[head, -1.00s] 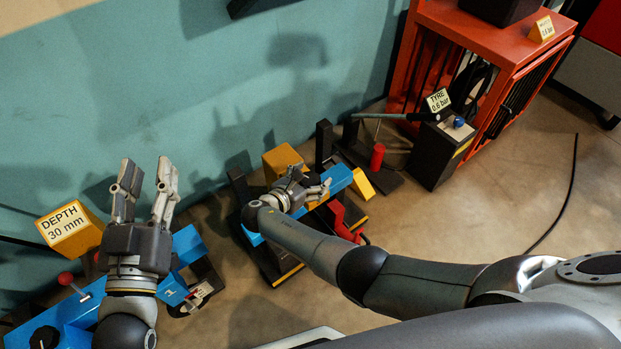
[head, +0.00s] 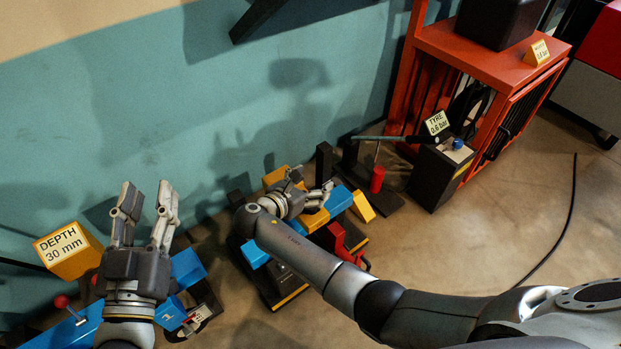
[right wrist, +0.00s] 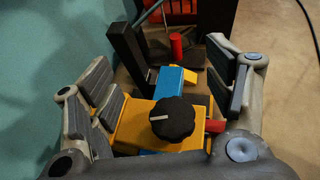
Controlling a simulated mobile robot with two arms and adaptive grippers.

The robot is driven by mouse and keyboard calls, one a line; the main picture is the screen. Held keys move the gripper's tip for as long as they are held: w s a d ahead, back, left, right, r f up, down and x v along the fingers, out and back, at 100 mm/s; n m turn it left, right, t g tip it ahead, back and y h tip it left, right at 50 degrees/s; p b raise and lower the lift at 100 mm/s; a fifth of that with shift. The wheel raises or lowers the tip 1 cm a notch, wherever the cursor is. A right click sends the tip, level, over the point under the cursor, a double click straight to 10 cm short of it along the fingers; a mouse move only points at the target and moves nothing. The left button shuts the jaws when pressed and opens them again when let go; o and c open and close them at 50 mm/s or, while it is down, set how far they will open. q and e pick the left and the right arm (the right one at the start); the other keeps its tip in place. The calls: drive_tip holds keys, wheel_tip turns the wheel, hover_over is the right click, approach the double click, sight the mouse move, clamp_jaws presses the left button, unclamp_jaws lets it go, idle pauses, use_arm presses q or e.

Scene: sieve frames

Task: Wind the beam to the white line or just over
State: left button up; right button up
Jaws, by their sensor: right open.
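My right gripper (head: 308,188) is over a blue bar (head: 338,200) on a dark stand by the wall. In the right wrist view its fingers (right wrist: 160,85) are apart, on either side of a yellow block (right wrist: 134,122) topped by a black knob (right wrist: 172,118) with a short white mark. The knob appears unheld; contact is not clear. The blue bar runs on beyond the block. I cannot tell which part is the beam, and no separate white line is clear.
A yellow DEPTH 30 mm sign (head: 68,250) and blue stand (head: 75,328) are at left. A red crank-like part (head: 345,243) is beside the bar. A dark box (head: 438,178) with a TYRE sign (head: 437,123) and orange rack (head: 490,55) are right. A cable (head: 570,220) lies on open floor.

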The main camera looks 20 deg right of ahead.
drive_tip(key=shift+r, duration=0.9)
